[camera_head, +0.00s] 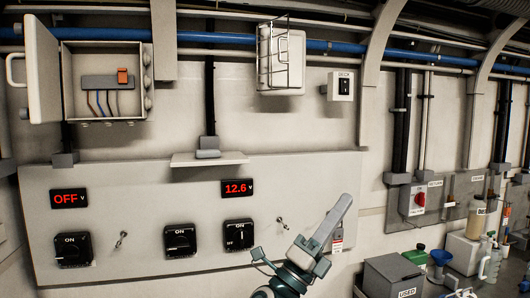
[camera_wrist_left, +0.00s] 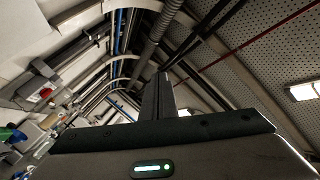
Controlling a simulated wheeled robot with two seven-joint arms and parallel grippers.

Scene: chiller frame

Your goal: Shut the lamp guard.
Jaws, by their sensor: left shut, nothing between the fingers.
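The lamp guard (camera_head: 273,47) is a thin dark wire cage high on the wall, at the lamp (camera_head: 297,75), a pale box-shaped fitting. The cage's wires stand out in front of the lamp's left part and rise above its top. The lamp's right part looks uncovered, so the guard seems swung off it, but how far I cannot tell. My left gripper (camera_head: 343,205) is shut and empty, pointing up, well below and to the right of the guard. Its closed fingers also show in the left wrist view (camera_wrist_left: 157,98). The right gripper is out of view.
A switch box labelled DECK (camera_head: 341,86) is right of the lamp. An open electrical box (camera_head: 104,80) is at left. The wall between gripper and lamp looks clear.

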